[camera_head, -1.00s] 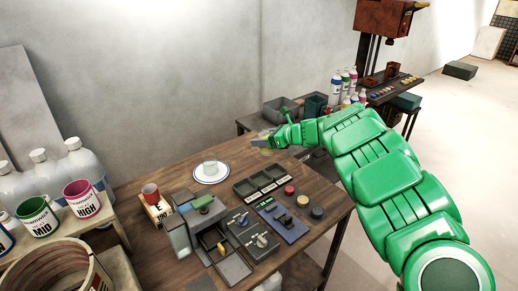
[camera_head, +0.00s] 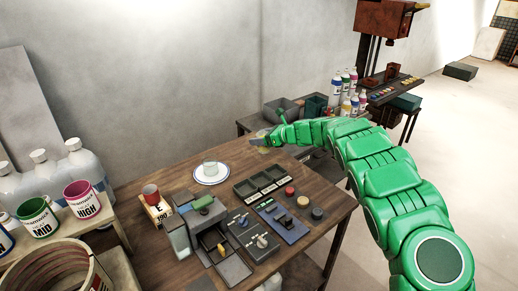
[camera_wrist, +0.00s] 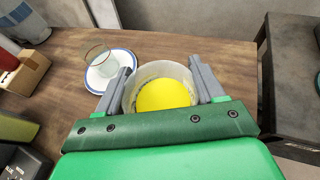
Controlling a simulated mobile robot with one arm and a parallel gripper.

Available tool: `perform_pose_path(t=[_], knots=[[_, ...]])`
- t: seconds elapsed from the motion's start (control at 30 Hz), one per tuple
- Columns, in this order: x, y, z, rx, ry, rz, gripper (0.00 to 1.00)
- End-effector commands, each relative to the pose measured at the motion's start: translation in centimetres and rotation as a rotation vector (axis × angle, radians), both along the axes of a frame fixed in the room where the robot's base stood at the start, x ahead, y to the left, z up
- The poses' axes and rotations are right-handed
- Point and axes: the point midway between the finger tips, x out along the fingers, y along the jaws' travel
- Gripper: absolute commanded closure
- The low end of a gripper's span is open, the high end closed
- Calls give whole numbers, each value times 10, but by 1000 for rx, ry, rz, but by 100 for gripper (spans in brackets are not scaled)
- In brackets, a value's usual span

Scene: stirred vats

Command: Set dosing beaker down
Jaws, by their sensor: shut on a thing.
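The dosing beaker (camera_wrist: 150,70) is a clear, round, wide-mouthed vessel with bright yellow contents. In the wrist view it sits between the two grey fingers of my gripper (camera_wrist: 162,76), which is shut on it. In the head view my gripper (camera_head: 263,141) is over the far right part of the wooden table (camera_head: 150,258), near its back edge; the beaker shows there only as a small pale yellowish shape. I cannot tell whether its base touches the wood. A clear glass (camera_wrist: 93,58) stands on a white, blue-rimmed saucer (camera_wrist: 122,58), left of the beaker.
Black trays (camera_head: 246,188), control boxes and several coloured knobs fill the table's middle and right. Bare wood lies between the saucer (camera_head: 197,179) and my gripper. A dark side table (camera_wrist: 292,85) stands beyond a gap.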

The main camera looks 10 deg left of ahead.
Motion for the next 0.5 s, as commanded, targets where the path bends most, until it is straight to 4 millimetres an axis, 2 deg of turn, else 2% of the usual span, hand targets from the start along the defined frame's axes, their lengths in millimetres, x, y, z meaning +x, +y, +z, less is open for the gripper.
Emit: perform_pose_path(t=[0.5], knots=[[27,8,-35,1,1,1,68]])
